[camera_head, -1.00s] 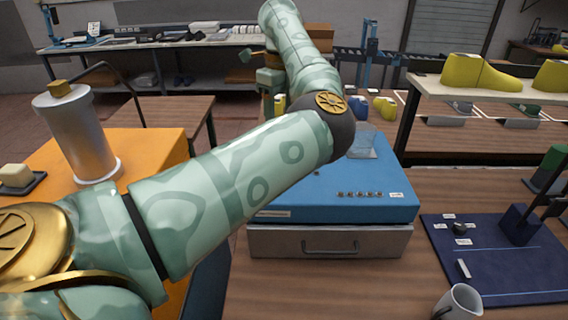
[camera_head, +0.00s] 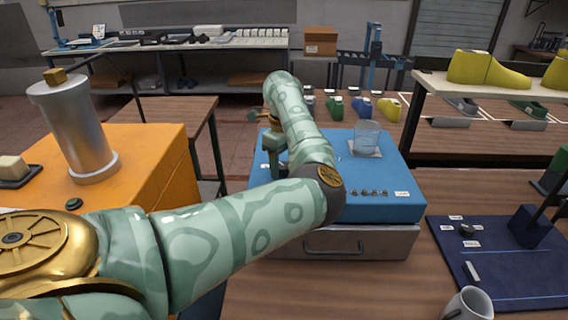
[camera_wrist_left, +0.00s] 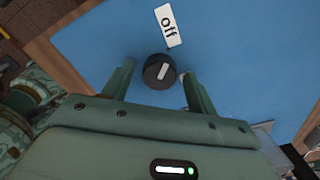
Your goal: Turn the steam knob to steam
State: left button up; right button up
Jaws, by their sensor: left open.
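A round black knob (camera_wrist_left: 159,71) with a white pointer mark sits on the blue top of a box. In the left wrist view a white label reading "off" (camera_wrist_left: 167,26) lies just beyond it, and the pointer is tilted roughly toward that label. My left gripper (camera_wrist_left: 157,74) is open, with one finger on each side of the knob; I cannot tell whether either finger touches it. In the head view my left gripper (camera_head: 271,143) is over the left part of the blue box (camera_head: 395,180), and the knob there is hidden. My right gripper is not in view.
A glass (camera_head: 367,137) stands on the blue box's back right. A navy panel (camera_head: 510,275) with a small dark knob (camera_head: 466,230) lies to the right, with a mug (camera_head: 468,303) in front. An orange box (camera_head: 140,160) carrying a metal cylinder (camera_head: 78,130) is at the left.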

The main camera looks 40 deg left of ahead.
pick_arm(q)
jog(key=c, duration=1)
jog(key=shift+r+m+p, duration=0.2)
jog(key=shift+m+p, duration=1)
jog(key=shift+m, duration=0.3)
jog(key=m+p, duration=0.4)
jog(key=m, duration=0.1)
jog(key=shift+m, duration=0.3)
jog(key=m+p, duration=0.4)
jog(key=m, duration=0.2)
jog(key=shift+m+p, duration=1.25)
jog(key=shift+m, duration=0.35)
jog(key=shift+f, duration=0.1)
